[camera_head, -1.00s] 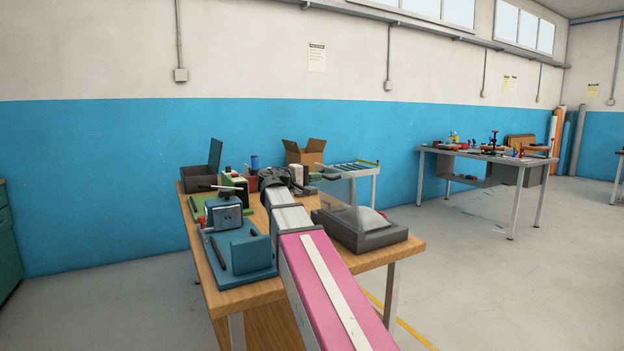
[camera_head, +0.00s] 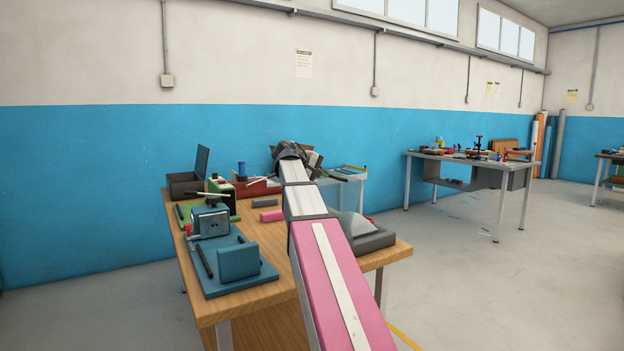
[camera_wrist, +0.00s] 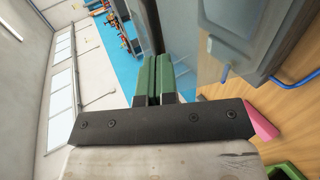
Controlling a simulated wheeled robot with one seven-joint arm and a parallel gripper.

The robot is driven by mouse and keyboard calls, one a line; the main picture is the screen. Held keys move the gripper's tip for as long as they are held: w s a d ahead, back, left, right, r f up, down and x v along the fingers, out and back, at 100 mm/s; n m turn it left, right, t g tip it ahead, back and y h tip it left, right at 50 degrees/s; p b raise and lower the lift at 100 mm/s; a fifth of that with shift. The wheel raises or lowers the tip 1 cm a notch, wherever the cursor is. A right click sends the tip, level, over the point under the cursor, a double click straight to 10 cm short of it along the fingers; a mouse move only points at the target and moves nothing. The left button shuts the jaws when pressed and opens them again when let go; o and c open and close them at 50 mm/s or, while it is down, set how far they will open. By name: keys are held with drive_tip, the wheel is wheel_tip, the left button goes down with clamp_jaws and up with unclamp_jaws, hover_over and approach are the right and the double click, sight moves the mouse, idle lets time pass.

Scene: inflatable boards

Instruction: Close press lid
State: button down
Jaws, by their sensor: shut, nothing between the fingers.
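The press (camera_head: 375,240) is a dark grey base with a pale mound on it, at the right front of the wooden table. Its see-through lid stood upright a second ago; in the head view now my arm covers most of that place. In the wrist view the grey press base (camera_wrist: 240,50) is at upper right, and a see-through panel that looks like the lid (camera_wrist: 185,35) is beside the fingers. My gripper (camera_wrist: 158,62) has green fingers, shut and empty, close to this panel; I cannot tell whether they touch. The head view hides the fingers behind my wrist.
On the table (camera_head: 245,312) are a blue vise-like fixture (camera_head: 210,220), a blue base plate (camera_head: 238,266), a pink block (camera_head: 271,216) and a dark open box (camera_head: 184,186). A second workbench (camera_head: 465,158) stands at right. Floor is clear between them.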

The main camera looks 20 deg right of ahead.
drive_tip(key=d+y, duration=0.1)
drive_tip(key=d, duration=0.1)
drive_tip(key=w+d+y, duration=0.1)
drive_tip(key=d, duration=0.1)
drive_tip(key=d+y, duration=0.1)
drive_tip(key=d, duration=0.1)
drive_tip(key=shift+w+d+f+g+y, duration=0.2)
drive_tip(key=shift+d+f+g+y, duration=0.05)
drive_tip(key=shift+d+g+y, duration=0.15)
drive_tip(key=d+f+y, duration=0.1)
drive_tip(key=d+f, duration=0.2)
drive_tip(key=d, duration=0.1)
drive_tip(key=w+d+f+y, duration=0.1)
drive_tip(key=d+f, duration=0.3)
drive_tip(key=w+d+f+y, duration=0.1)
drive_tip(key=d+f, duration=0.3)
drive_tip(key=shift+w+d+f+g, duration=0.1)
drive_tip(key=shift+w+d+g, duration=0.1)
drive_tip(key=shift+g, duration=0.1)
drive_tip(key=shift+x, duration=0.8)
wheel_tip(320, 180, up, 14)
drive_tip(key=d, duration=0.2)
drive_tip(key=shift+w+d, duration=0.2)
drive_tip(key=shift+d, duration=0.1)
